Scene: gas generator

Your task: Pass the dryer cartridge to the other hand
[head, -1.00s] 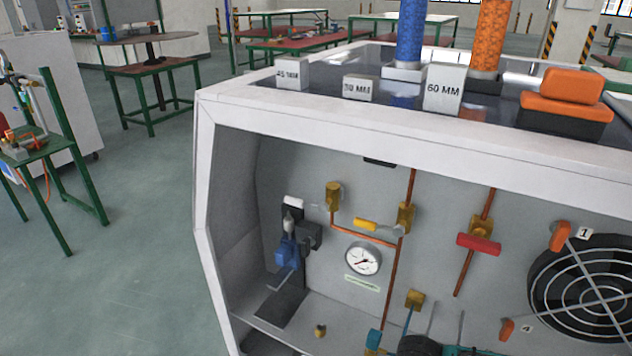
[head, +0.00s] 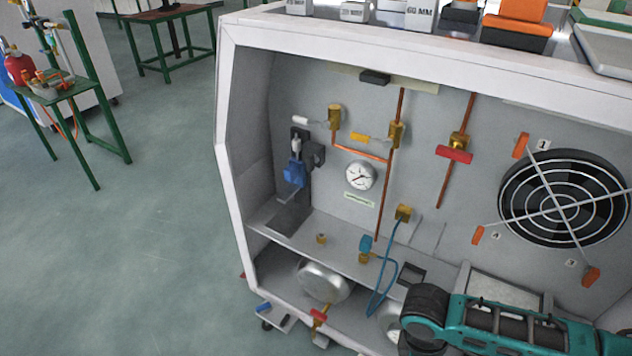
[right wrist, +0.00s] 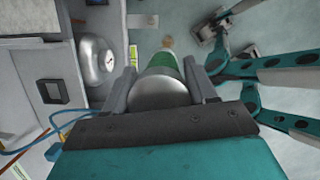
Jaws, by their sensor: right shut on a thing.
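The dryer cartridge (right wrist: 158,90) shows in the right wrist view as a cylinder with a grey rounded end and a green band beyond it. My right gripper (right wrist: 162,82) has one dark finger on each side of the cartridge and is shut on it. The cartridge's far end is hard to make out. In the head view my right forearm comes in at the bottom right, and its gripper and the cartridge are out of the frame.
The open-fronted generator cabinet (head: 232,150) fills the right, with a gauge (head: 360,176), valves, copper pipes and a fan (head: 563,198). A blue hose (head: 383,290) hangs at its front. A green-framed stand (head: 62,92) is at the left. Floor left of the cabinet is clear.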

